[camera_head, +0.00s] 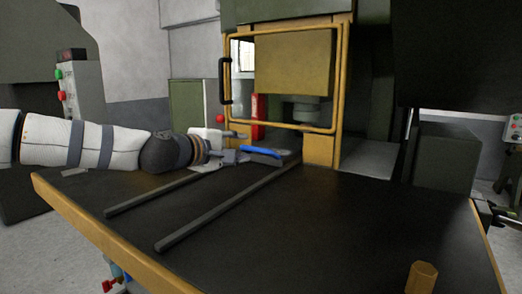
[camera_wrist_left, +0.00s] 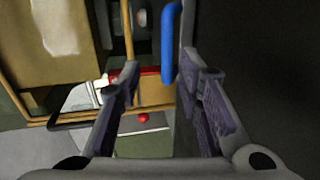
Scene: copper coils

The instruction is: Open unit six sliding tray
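A blue handle (camera_head: 262,152) lies at the front of the grey sliding tray (camera_head: 285,145), at the base of the yellow-framed press opening. In the left wrist view the blue handle (camera_wrist_left: 168,45) is an upright bar ahead of the fingertips, between their lines. My left gripper (camera_head: 238,146) comes in from the left just beside the handle. Its two fingers (camera_wrist_left: 165,85) are wide apart with nothing between them, so it is open. It looks close to the handle but not closed around it. My right gripper is not in view.
Two dark rails (camera_head: 220,212) run along the black table (camera_head: 330,235). A yellow-framed door (camera_head: 340,80) with a black handle (camera_head: 224,80) stands above the tray. A red part (camera_head: 258,116) is inside the opening. A yellow hexagonal post (camera_head: 421,277) is at the front right. The table surface is mostly clear.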

